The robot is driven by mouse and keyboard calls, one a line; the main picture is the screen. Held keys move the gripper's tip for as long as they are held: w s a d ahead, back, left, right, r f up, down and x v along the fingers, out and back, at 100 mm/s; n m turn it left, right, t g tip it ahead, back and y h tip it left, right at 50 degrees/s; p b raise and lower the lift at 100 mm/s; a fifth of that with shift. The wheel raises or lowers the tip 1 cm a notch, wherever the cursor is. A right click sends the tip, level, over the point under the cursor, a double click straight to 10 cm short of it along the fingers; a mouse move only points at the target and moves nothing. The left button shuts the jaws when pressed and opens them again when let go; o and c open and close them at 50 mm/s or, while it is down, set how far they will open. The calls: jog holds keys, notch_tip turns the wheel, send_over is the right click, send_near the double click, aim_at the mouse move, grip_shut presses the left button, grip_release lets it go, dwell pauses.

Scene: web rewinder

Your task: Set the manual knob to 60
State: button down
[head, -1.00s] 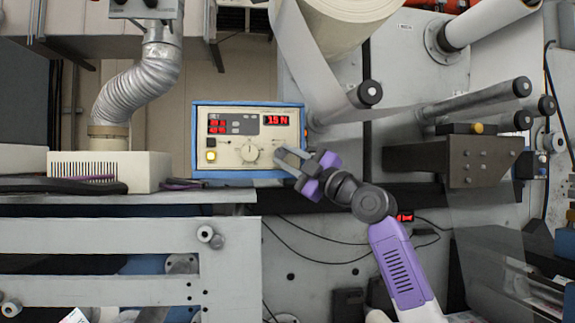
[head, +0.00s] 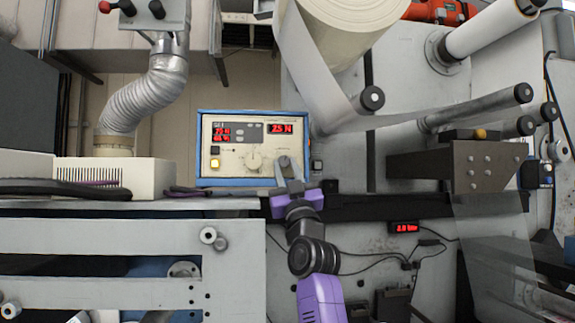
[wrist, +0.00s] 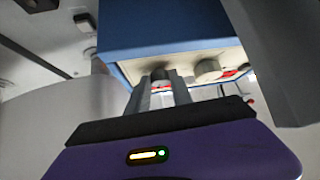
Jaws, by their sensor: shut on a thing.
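The control box (head: 201,131) has a blue frame and a cream panel with red displays. Its right display (head: 280,128) seems to read 2.5 N. A large pale round knob (head: 254,160) sits low in the middle of the panel, apart from my gripper, and also shows in the wrist view (wrist: 207,70). My gripper (head: 289,165) is at the panel's lower right and points up at it. In the wrist view its fingers (wrist: 160,88) are closed around a smaller dark knob (wrist: 160,73), mostly hidden between them. Knob labels and scale marks are too small to read.
A ribbed metal duct (head: 150,95) and a pale vented box (head: 140,178) stand left of the control box. A paper roll (head: 345,35) and rollers are at the upper right. A brown bracket (head: 460,165) juts out on the right.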

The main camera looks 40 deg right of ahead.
jog(key=shift+w+m+g+h+p, duration=0.1)
jog(key=shift+m+g+h+p, duration=0.3)
jog(key=shift+m+h, duration=0.9)
jog(key=shift+a, duration=0.1)
jog(key=c, duration=1.1)
grip_release()
jog(key=b+v, duration=0.2)
jog(key=v, duration=0.6)
jog(key=shift+r, duration=0.1)
